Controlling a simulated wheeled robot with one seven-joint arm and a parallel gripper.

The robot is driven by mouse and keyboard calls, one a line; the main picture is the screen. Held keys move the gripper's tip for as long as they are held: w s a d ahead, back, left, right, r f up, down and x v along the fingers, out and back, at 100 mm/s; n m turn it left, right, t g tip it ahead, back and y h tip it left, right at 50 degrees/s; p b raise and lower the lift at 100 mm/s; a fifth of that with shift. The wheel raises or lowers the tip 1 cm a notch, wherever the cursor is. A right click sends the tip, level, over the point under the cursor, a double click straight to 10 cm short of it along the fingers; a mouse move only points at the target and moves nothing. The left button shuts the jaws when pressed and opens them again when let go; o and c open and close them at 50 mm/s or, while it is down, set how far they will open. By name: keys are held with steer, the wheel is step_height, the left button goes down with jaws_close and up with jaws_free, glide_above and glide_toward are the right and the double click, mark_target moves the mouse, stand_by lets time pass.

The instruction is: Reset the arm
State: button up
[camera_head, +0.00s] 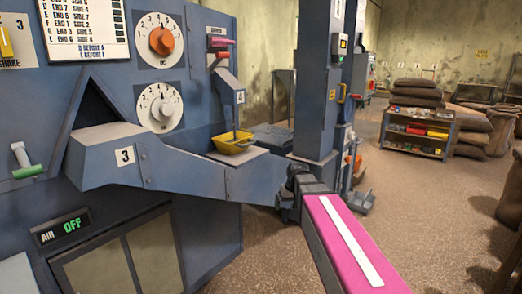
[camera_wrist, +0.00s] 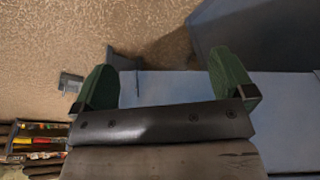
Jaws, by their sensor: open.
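My gripper (camera_wrist: 164,82) shows in the wrist view with its two dark green fingers wide apart. Nothing is held between them. A blue-grey surface lies behind the gap between the fingers, with brown speckled floor above and to the left. I cannot tell how far the fingertips are from that surface. In the head view I cannot make out the fingers clearly.
A blue-grey machine (camera_head: 210,110) with dials fills the left of the head view. Its chute marked 3 (camera_head: 185,168) juts out to the right. A yellow bucket (camera_head: 233,143) sits behind it. A shelf (camera_head: 416,136) and stacked sacks (camera_head: 415,92) stand farther back. Open floor (camera_head: 420,200) lies at the right.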

steer(key=s+d+f+m+g, duration=0.1)
steer(key=s+d+f, duration=0.2)
steer(key=s+f, duration=0.4)
steer(key=s+d+f+m+g+h, duration=0.1)
steer(key=s+d+f, duration=0.3)
steer(key=s+f, duration=0.3)
steer(key=shift+s, duration=0.9)
steer(key=shift+f, duration=0.1)
